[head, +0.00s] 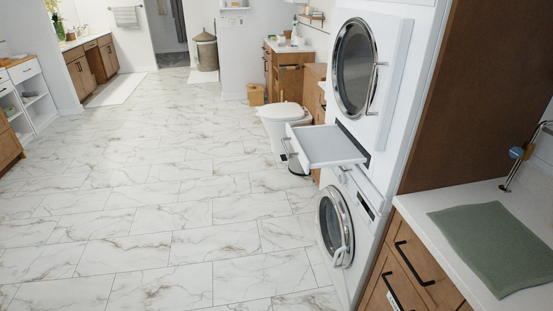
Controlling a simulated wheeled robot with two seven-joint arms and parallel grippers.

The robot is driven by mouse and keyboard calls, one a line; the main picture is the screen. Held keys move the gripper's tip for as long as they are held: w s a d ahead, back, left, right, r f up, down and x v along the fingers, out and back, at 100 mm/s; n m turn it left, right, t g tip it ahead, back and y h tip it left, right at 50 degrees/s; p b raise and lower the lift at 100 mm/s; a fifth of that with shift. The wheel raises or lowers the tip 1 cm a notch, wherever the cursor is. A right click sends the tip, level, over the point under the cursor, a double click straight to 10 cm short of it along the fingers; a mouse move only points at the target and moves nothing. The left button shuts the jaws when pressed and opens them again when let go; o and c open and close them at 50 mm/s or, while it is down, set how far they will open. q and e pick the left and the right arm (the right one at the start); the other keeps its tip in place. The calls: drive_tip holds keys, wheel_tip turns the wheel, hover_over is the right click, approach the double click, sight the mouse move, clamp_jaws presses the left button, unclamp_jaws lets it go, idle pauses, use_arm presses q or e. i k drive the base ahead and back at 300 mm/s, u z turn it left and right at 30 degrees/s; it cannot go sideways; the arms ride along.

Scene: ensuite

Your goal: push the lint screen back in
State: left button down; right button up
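A flat white drawer-like piece with a light grey top (332,147) sticks out to the left between two stacked white machines in the head view. I cannot tell for sure whether this piece is the lint screen; nothing else sticks out there. The upper machine's round door (355,68) and the lower machine's round door (335,226) look shut. Neither of my grippers is in view.
A white counter (420,205) with a green mat (495,240) stands at the right, over wooden drawers. A toilet (285,118) and a wooden vanity (288,75) are behind the machines. The marble floor (150,220) left of the machines is wide and clear.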

sight(318, 146)
drive_tip(key=u, duration=0.35)
drive_tip(key=i, duration=1.7)
drive_tip(key=z, duration=1)
